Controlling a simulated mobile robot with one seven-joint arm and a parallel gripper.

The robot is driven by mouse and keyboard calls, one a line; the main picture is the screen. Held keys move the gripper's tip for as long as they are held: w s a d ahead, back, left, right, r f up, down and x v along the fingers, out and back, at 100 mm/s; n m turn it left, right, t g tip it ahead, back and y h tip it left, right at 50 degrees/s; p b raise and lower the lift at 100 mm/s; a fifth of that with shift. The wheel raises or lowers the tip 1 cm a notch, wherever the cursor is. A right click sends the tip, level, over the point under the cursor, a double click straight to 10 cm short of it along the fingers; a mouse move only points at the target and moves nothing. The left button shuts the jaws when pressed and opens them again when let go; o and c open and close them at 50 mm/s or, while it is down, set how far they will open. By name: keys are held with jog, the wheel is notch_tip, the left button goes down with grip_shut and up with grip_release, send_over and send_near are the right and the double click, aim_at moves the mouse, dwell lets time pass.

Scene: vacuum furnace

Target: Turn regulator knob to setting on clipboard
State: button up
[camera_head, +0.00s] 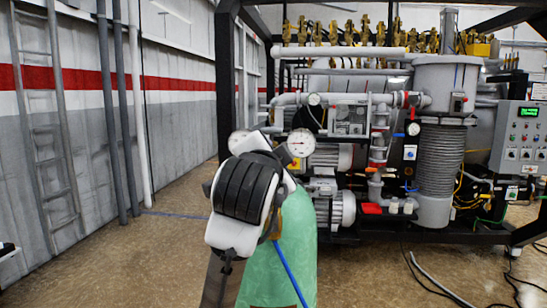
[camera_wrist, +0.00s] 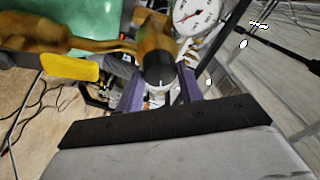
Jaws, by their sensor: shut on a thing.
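The black regulator knob (camera_wrist: 158,68) is in the middle of the wrist view, on the end of a brass regulator body (camera_wrist: 152,35). My gripper (camera_wrist: 160,86) has its two purple fingers on either side of the knob and is shut on it. A white round gauge (camera_wrist: 195,12) is just above and right of the knob. In the head view two gauges (camera_head: 301,143) show behind my wrist, above a green gas cylinder (camera_head: 292,250). My arm hides the knob and fingers there. I cannot make out a clipboard in either view.
A blue hose (camera_head: 290,272) runs down across the cylinder. The furnace machine has a grey control panel (camera_head: 520,138) at the right. A yellow part (camera_wrist: 70,67) sits left of the knob in the wrist view. Open floor (camera_head: 150,255) lies to the left.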

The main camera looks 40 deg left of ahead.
jog(key=shift+m, duration=0.4)
jog(key=o, duration=1)
jog(key=b+v, duration=0.3)
jog(key=v, duration=1.1)
jog(key=shift+a+r, duration=0.1)
jog(key=shift+a, duration=0.05)
